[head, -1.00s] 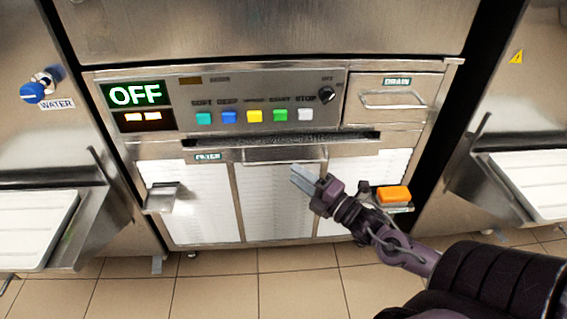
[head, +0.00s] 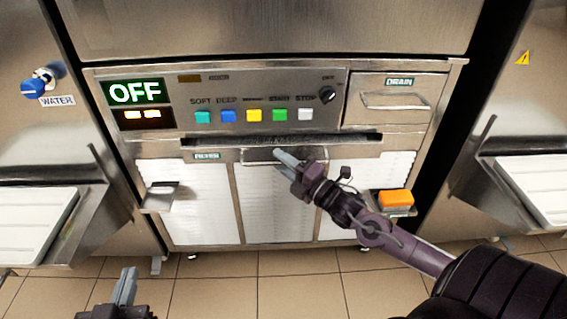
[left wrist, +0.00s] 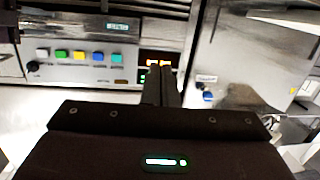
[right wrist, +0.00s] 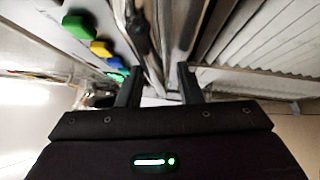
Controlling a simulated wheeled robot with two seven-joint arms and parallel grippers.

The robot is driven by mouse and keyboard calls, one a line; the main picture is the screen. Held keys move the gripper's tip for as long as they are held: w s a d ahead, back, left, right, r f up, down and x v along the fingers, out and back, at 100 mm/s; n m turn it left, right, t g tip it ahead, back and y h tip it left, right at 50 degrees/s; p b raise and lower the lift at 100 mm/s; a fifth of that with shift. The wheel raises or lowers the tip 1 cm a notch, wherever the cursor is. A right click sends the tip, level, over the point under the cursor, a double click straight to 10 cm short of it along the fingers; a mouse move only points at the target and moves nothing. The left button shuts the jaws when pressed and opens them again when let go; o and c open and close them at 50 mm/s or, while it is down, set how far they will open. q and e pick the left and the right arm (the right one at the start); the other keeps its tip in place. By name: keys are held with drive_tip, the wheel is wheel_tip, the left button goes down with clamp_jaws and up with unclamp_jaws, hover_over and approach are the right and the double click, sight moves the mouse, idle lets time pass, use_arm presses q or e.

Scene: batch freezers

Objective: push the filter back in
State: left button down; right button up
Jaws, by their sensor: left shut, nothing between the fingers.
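The filter (head: 230,154) is a wide metal drawer front under the control panel, with a small label at its left and a handle at its middle. A dark gap shows along its top edge; how far it stands out is hard to tell. My right gripper (head: 278,155) has its fingertips at the handle, partly covering it; contact is unclear. In the right wrist view my right gripper (right wrist: 160,80) has its fingers apart, with metal edges beyond them. My left gripper (head: 127,283) is shut and empty, low at the left, well away from the filter.
The control panel (head: 185,88) has an OFF display and several coloured buttons above the filter. A drain drawer (head: 393,101) is at the right. A metal ledge (head: 160,197) and an orange block (head: 396,198) stick out below. White trays (head: 35,225) flank the machine.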

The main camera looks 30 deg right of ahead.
drive_tip(key=shift+s, duration=0.1)
clamp_jaws()
use_arm(q)
drive_tip(key=shift+s+d, duration=0.1)
